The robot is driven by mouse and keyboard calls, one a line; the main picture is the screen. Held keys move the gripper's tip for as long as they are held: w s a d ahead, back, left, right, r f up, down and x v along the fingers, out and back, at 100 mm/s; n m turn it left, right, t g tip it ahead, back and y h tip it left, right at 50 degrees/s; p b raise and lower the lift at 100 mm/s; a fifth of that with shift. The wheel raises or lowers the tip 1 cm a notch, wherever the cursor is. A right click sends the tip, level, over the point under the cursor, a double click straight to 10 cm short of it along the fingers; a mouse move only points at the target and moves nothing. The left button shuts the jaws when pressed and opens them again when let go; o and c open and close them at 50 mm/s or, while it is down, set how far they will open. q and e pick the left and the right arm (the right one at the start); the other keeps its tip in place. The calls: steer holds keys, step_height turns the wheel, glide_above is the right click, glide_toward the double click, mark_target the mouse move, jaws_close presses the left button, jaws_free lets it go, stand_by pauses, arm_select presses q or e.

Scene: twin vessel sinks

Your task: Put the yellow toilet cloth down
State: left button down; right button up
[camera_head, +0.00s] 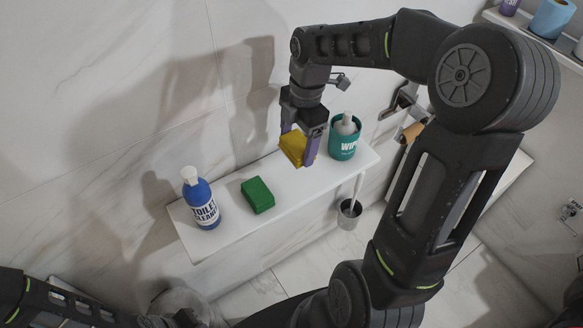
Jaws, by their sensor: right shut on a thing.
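The yellow toilet cloth (292,147) is a small folded block between the fingers of my right gripper (298,146). The gripper points down and is shut on it, over the back part of a white shelf (235,228). I cannot tell whether the cloth touches the shelf. One purple finger covers part of the cloth's right side. My left arm shows only in part at the lower left, and its gripper is not in view.
On the shelf stand a blue toilet cleaner bottle (202,203), a green block (258,195) and a teal wipes tub (344,137), close right of the gripper. A toilet brush holder (349,214) is below.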

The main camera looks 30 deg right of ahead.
steer(key=shift+s, duration=0.1)
steer(key=shift+f, duration=0.1)
steer(key=p, duration=0.1)
glide_above(295, 179)
steer(key=f, duration=0.5)
steer(key=shift+d+f, duration=0.1)
steer(key=shift+d, duration=0.2)
steer(key=shift+f, duration=0.5)
step_height(295, 179, down, 3)
steer(key=shift+p, duration=0.35)
steer(key=shift+f, duration=0.35)
